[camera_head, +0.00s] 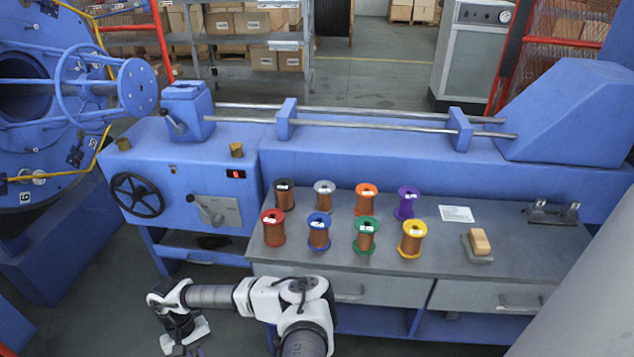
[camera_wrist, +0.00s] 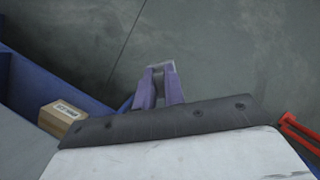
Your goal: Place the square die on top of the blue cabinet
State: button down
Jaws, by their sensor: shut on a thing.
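My gripper (camera_wrist: 158,84) points down at the floor in the wrist view, its two fingers close together. It is shut on a small grey piece (camera_wrist: 162,67) at the fingertips, which may be the square die; its shape is mostly hidden. In the head view my gripper is at the bottom left, partly cut off, and the held piece cannot be made out. The blue cabinet (camera_head: 185,190), with a black handwheel and a red display, stands behind my arm.
A grey workbench (camera_head: 385,265) on the right holds several colored wire spools, a paper, a brush-like block (camera_head: 479,243) and a metal fixture. A large blue machine ring (camera_head: 60,100) stands left. The wrist view shows a cardboard box (camera_wrist: 62,118) beside a blue edge and open floor ahead.

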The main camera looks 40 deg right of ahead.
aim_at(556, 252)
jog(key=k+l+z, duration=0.15)
jog(key=z, duration=0.3)
jog(key=k+l+z, duration=0.15)
jog(key=z, duration=0.25)
jog(key=k+l+z, duration=0.1)
jog(key=l+z, duration=0.2)
jog(key=k+l+z, duration=0.1)
jog(key=l+z, duration=0.2)
